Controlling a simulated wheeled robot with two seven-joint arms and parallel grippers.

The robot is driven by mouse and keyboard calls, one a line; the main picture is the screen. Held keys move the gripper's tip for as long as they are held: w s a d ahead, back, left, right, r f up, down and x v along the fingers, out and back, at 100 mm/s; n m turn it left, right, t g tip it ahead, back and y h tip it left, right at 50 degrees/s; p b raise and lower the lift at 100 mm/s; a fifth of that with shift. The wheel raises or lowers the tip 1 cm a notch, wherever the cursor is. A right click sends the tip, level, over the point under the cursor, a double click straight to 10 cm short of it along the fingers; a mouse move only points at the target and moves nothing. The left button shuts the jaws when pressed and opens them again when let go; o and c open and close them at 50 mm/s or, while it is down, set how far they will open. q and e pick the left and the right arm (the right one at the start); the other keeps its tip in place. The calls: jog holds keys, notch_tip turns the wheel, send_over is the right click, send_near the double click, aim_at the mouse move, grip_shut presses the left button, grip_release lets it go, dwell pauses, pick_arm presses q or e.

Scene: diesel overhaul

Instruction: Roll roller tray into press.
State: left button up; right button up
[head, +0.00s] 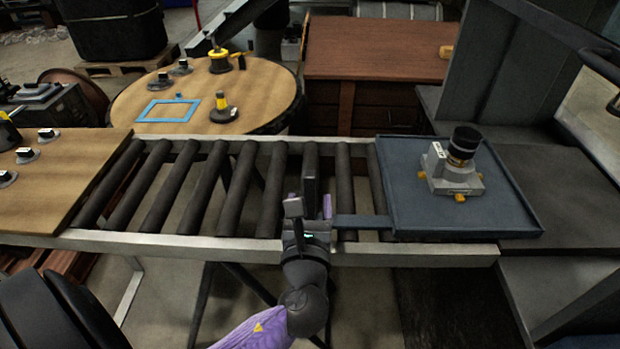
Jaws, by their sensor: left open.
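The roller tray (412,200) is a flat blue-grey tray with a low rim at the right end of the roller conveyor (215,190). A grey housing with a black round top (452,174) and yellow feet stands upright on it. A flat handle bar (362,222) sticks out from the tray's left side. My left gripper (312,205) is open over the conveyor's front rail, by the handle's left end. I cannot tell whether it touches the handle. The press (560,185), with a dark flat bed and grey upright plates, adjoins the tray's right side. My right gripper is not in view.
A round wooden table (150,105) behind the conveyor holds a blue frame (168,110) and yellow-black parts. A wooden board (85,185) with small parts lies at the conveyor's left end. A reddish-brown cabinet (375,55) stands behind. The rollers left of the tray are bare.

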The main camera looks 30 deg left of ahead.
aim_at(309, 191)
pick_arm(q)
jog(key=x, duration=0.5)
jog(key=shift+a+f+b, duration=0.1)
jog(key=shift+b, duration=0.3)
jog(key=shift+w+a, duration=0.35)
jog(key=shift+w, duration=0.25)
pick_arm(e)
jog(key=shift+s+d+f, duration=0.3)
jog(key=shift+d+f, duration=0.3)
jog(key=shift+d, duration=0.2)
pick_arm(q)
grip_shut()
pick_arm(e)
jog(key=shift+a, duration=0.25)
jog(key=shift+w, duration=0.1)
